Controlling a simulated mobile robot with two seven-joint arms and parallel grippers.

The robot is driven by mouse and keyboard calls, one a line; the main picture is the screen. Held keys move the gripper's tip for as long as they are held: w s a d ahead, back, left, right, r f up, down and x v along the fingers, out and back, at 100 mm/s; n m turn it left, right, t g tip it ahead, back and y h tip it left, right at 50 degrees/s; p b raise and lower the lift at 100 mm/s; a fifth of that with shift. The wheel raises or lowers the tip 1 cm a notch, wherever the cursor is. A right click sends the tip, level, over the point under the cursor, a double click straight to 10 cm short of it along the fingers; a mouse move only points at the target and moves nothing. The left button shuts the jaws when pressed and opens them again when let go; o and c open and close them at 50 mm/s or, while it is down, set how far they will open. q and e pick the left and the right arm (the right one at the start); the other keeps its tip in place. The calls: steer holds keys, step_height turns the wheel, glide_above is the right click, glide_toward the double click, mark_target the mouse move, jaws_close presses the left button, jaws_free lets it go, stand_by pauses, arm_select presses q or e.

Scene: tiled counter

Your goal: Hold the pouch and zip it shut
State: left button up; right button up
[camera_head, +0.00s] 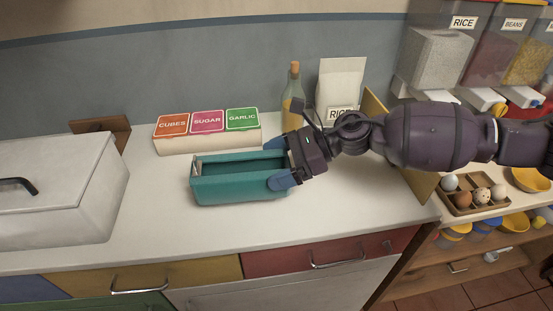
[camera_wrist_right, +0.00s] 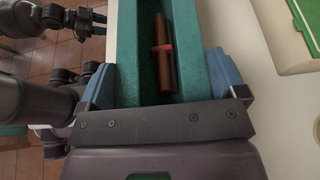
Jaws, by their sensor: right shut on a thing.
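The teal pouch (camera_head: 240,185) stands on the counter like an open-topped box, its long side facing me. No zip pull can be made out. My right gripper (camera_head: 284,167) is shut across the pouch's right end, with one blue finger on the near wall and the other at the far wall. In the right wrist view, the fingers (camera_wrist_right: 166,78) press both outer sides of the pouch (camera_wrist_right: 196,50). Brown sticks with a red band (camera_wrist_right: 165,50) lie inside it. My left gripper (camera_wrist_right: 65,20) seems to be the dark shape at the wrist view's upper left, away from the pouch; its jaws are unclear.
Behind the pouch stands a box with CUBES, SUGAR and GARLIC lids (camera_head: 207,122). A bottle (camera_head: 293,95) and a RICE bag (camera_head: 341,82) stand behind my right gripper. A white bin (camera_head: 60,190) is at left. Counter in front (camera_head: 220,232) is clear.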

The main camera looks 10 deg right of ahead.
steer(key=shift+f, duration=0.65)
arm_select(q)
steer(key=shift+f+b, duration=0.35)
arm_select(e)
steer(key=shift+f, duration=0.45)
steer(key=shift+f, duration=0.2)
steer(key=shift+f, duration=0.5)
arm_select(q)
steer(key=shift+s+f, duration=0.15)
steer(key=shift+f, duration=0.15)
steer(key=shift+w+r, duration=0.2)
stand_by(0.5)
